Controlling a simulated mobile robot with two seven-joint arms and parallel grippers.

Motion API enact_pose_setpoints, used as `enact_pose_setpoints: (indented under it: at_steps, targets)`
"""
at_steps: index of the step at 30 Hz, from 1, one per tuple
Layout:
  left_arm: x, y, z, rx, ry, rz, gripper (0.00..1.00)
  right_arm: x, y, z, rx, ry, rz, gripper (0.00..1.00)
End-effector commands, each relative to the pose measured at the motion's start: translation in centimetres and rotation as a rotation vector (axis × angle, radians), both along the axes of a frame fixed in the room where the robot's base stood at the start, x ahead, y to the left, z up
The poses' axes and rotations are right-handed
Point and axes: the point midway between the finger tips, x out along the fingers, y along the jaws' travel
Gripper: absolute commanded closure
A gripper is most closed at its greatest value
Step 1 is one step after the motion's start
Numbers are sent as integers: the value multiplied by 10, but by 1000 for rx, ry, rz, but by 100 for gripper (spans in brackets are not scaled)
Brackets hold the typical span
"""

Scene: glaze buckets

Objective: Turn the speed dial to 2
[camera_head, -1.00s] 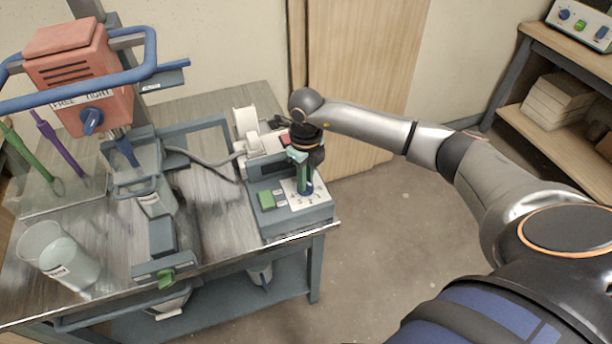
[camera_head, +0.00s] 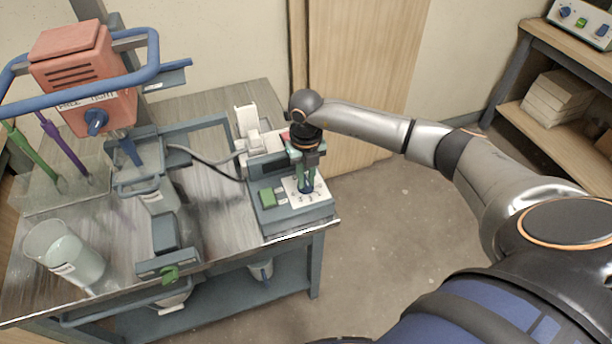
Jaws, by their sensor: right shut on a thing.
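The control box (camera_head: 290,213) is blue-grey and stands at the right front corner of the metal table. The speed dial (camera_head: 305,187) is a dark blue knob on the white marked plate (camera_head: 317,199) of the box. My right gripper (camera_head: 305,183) points down from above and is shut on the dial. The fingers hide much of the knob, and I cannot read which number it points to. A green button (camera_head: 267,198) is left of the plate on the same box. My left gripper is not in view.
An orange mixer motor (camera_head: 80,75) with a blue bar stands at the left. A clear beaker (camera_head: 65,255) stands on the table (camera_head: 205,215) at the front left. Floor to the right is clear.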

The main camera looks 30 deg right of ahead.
Motion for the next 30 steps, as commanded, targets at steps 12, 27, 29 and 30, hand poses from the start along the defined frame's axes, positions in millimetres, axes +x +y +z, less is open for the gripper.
enact_pose_setpoints:
  at_steps: [12, 27, 29, 30]
  targets:
    - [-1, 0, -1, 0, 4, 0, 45, 1, -1, 1, -1, -3, -1, 71]
    - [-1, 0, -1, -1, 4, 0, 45, 1, 0, 5, 0, -2, 1, 52]
    - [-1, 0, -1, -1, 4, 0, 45, 1, 0, 12, 0, -3, 0, 52]
    - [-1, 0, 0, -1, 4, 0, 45, 1, 0, 18, 0, -5, 0, 52]
